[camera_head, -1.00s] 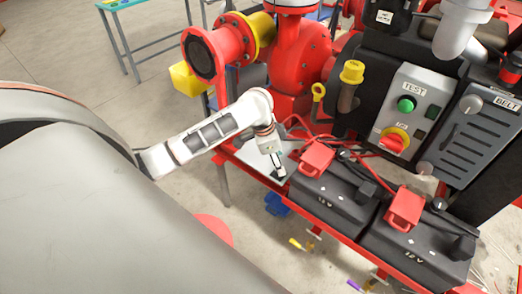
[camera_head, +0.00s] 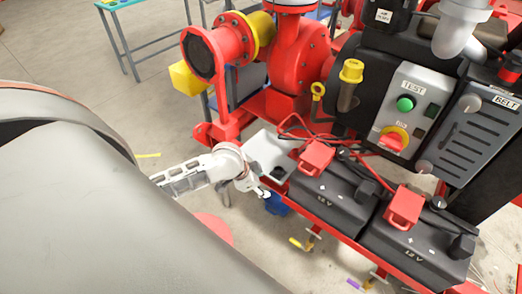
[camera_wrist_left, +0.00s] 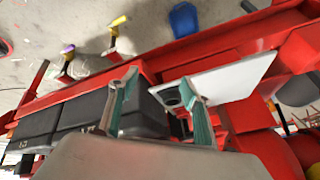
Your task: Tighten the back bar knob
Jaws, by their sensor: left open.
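A bar handle with a yellow end (camera_head: 295,243) shows below the front of the red rail, and in the left wrist view (camera_wrist_left: 118,20). A second bar with a purple end (camera_head: 354,284) is nearer; it also shows in the wrist view (camera_wrist_left: 68,48). I cannot tell for sure which is the back bar knob. My left gripper (camera_head: 263,192) is beside the rail's far end, by the pale plate (camera_head: 268,152). In the wrist view its two fingers (camera_wrist_left: 160,80) are apart with nothing gripped, and the bars lie beyond them. My right gripper is not in view.
Two black batteries (camera_head: 335,199) with red terminal covers sit on the red rail (camera_head: 335,238), right of my left gripper. A blue container (camera_head: 276,204) is below on the floor. The red pump (camera_head: 295,65) and test panel (camera_head: 405,112) stand behind. Floor left of the rail is open.

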